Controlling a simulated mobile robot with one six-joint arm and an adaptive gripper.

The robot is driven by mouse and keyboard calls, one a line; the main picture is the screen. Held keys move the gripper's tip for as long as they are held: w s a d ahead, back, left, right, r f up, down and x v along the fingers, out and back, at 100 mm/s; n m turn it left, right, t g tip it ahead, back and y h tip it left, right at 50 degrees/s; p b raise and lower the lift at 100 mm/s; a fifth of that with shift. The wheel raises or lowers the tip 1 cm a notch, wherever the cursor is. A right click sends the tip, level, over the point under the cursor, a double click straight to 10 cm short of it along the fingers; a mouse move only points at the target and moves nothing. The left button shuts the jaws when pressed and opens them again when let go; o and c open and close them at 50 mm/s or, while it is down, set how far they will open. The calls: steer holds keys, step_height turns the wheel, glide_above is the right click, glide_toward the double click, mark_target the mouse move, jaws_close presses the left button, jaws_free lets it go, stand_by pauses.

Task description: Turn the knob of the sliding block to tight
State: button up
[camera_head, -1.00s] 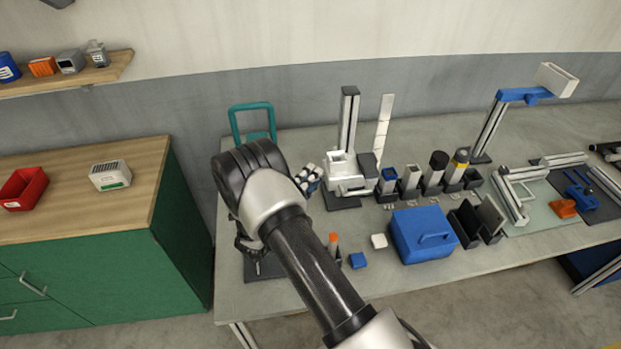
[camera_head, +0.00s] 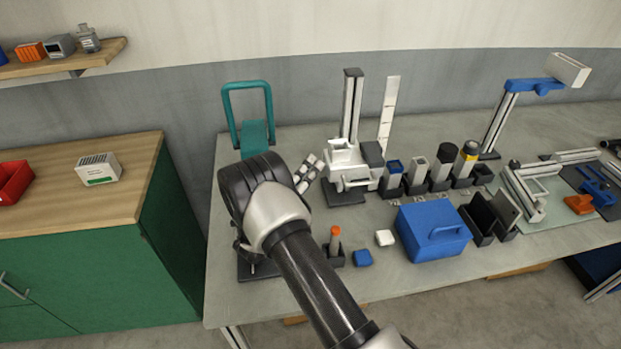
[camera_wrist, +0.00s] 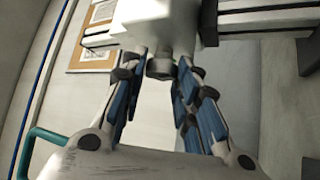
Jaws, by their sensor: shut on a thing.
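The sliding block is white (camera_head: 342,153) and sits low on an upright metal column (camera_head: 351,105) at the back of the table. In the wrist view the white block (camera_wrist: 158,22) fills the top middle. In the head view my gripper's fingers (camera_head: 309,170) reach to the block's left side; the knob is hidden there. No tight or loose marking is readable.
A teal frame (camera_head: 248,115) stands behind my wrist on the left. Dark holders with cylinders (camera_head: 446,168) stand right of the column. A blue box (camera_head: 432,230), a white piece (camera_head: 384,238) and an orange-topped stick (camera_head: 335,237) are near the front.

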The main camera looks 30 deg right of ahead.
steer(key=shift+m+h+b, duration=0.4)
steer(key=shift+m, duration=0.1)
steer(key=o, duration=1.1)
steer(key=shift+c, duration=0.2)
steer(key=shift+s+a+f, duration=0.15)
steer(key=shift+a+f, duration=0.15)
steer(key=shift+a, duration=0.15)
steer(key=s+a, duration=0.4)
steer(key=a, duration=0.7)
steer(key=shift+s, duration=0.35)
steer(key=shift+a, duration=0.1)
